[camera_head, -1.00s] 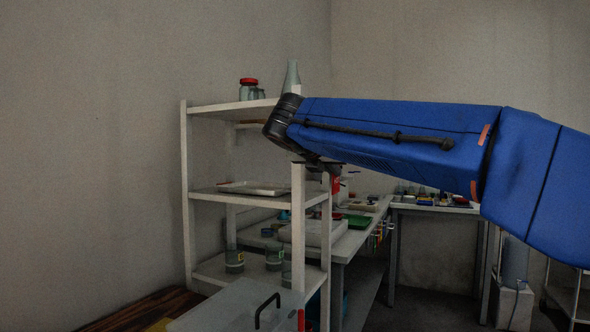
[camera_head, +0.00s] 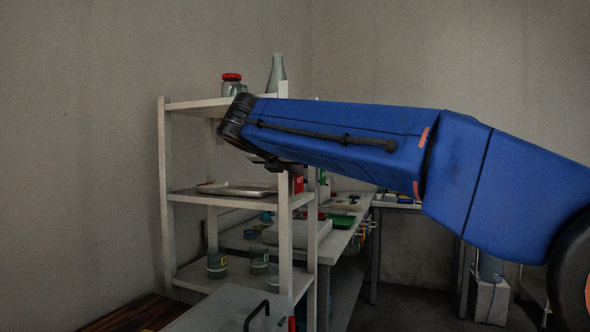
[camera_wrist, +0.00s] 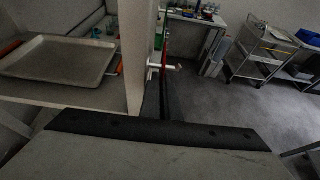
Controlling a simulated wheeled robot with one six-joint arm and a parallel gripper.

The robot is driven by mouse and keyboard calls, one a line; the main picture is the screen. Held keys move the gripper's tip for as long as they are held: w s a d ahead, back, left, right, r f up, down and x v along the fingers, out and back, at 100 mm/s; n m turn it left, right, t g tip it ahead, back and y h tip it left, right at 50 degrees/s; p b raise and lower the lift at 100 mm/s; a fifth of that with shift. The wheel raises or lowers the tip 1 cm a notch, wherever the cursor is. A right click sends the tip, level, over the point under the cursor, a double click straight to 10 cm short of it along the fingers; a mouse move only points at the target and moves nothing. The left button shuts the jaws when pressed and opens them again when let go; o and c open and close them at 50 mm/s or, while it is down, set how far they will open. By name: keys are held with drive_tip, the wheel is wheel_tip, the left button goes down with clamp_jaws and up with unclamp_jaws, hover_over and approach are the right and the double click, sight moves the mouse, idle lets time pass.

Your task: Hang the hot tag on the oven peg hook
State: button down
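The hot tag (camera_head: 299,184) is a small red plate with pale lettering, just right of the shelf's front post in the head view. My gripper (camera_head: 274,165) is at the end of the blue arm, beside that post, and the tag hangs at its tip. In the wrist view my gripper's narrow dark fingers (camera_wrist: 167,98) are together, with the tag (camera_wrist: 165,46) edge-on beyond them as a thin red strip. The grip itself is partly hidden. A small white peg-like piece (camera_wrist: 172,67) crosses near the strip; I cannot tell what it belongs to.
A white shelf rack (camera_head: 168,200) carries a metal tray (camera_head: 236,190), a red-lidded jar (camera_head: 231,84), a bottle (camera_head: 277,73) and beakers (camera_head: 217,265). A pale box with a black handle (camera_head: 256,312) is low in front. A bench stands behind.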

drive_tip(key=shift+f, duration=0.35)
drive_tip(key=c, duration=2)
unclamp_jaws()
drive_tip(key=shift+r, duration=0.1)
drive_tip(key=shift+r, duration=0.15)
drive_tip(key=v, duration=1.7)
drive_tip(key=shift+s+r, duration=0.15)
drive_tip(key=shift+r, duration=0.1)
